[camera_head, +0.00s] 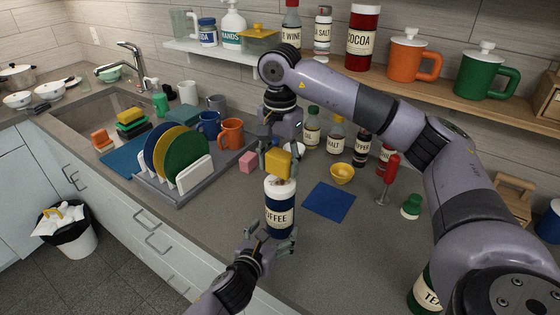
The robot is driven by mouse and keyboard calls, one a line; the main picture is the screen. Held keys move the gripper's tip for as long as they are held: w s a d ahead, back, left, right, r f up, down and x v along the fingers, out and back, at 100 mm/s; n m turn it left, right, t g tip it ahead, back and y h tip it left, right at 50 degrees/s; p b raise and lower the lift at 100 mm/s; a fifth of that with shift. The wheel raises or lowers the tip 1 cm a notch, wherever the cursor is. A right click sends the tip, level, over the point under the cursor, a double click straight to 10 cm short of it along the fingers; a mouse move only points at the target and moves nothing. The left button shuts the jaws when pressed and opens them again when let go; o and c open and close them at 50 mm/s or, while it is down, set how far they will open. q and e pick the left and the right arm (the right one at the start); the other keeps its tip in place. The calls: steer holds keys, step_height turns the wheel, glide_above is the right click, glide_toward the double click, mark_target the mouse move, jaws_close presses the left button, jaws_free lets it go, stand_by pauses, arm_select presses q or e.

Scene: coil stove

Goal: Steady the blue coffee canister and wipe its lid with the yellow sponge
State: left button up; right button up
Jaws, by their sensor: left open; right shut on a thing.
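The blue coffee canister (280,215) stands upright on the grey counter, with a white lid (284,188) and a label ending in "OFFEE". My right gripper (277,155) is shut on the yellow sponge (278,165) directly above the lid. The sponge's lower edge overlaps the lid in the picture; I cannot tell whether they touch. My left gripper (270,238) is open at the canister's lower front, its fingers spread near the base. Contact with the canister is not clear, and the canister's bottom is partly hidden by this gripper.
A dish rack (180,200) with plates stands left, beside an orange mug (231,133) and a pink block (248,162). A blue cloth (329,201) and yellow bowl (342,173) lie right of the canister. Bottles stand behind. A shelf (470,95) with canisters runs along the wall.

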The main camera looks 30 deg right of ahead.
arm_select(q)
steer(key=shift+x, duration=1.9)
steer(key=shift+c, duration=0.3)
steer(key=c, duration=1)
steer(key=shift+c, duration=0.2)
